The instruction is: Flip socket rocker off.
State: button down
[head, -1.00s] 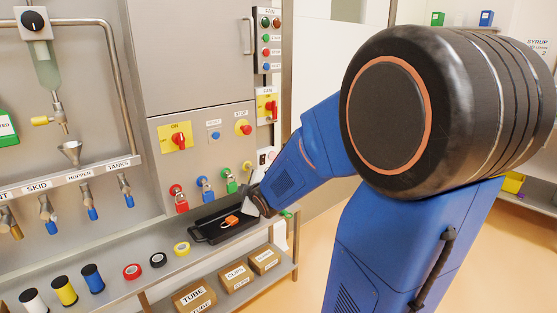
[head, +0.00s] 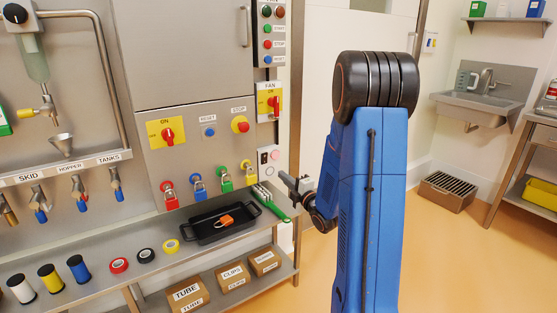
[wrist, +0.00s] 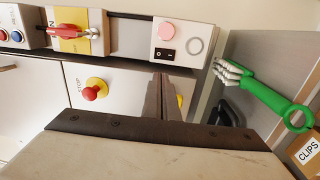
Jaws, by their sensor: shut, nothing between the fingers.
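The small white socket box (head: 268,161) is on the side of the cabinet, below the yellow FAN switch. In the wrist view its face shows a black rocker (wrist: 165,46), a pink round part (wrist: 167,32) and a round grey-ringed socket (wrist: 195,46). The rocker has a small white mark; its position is too small to tell. My gripper (head: 289,183) is to the right of the box and a little lower, apart from it in the head view. In the wrist view its fingers (wrist: 166,92) are shut and empty, pointing towards the box.
A green brush (head: 270,203) lies at the shelf's right end, close below my gripper. The FAN switch (head: 269,102) is above the box. Open floor lies to the right.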

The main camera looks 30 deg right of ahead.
aim_at(265, 156)
jog(key=shift+s+d+f, duration=0.1)
jog(key=shift+s+d, duration=0.05)
jog(key=shift+d, duration=0.65)
jog(key=w, duration=0.4)
jog(key=w+r, duration=0.1)
jog(key=w, duration=0.9)
jog(key=shift+a+r, duration=0.25)
jog(key=shift+r, duration=0.1)
jog(key=shift+w+r, duration=0.1)
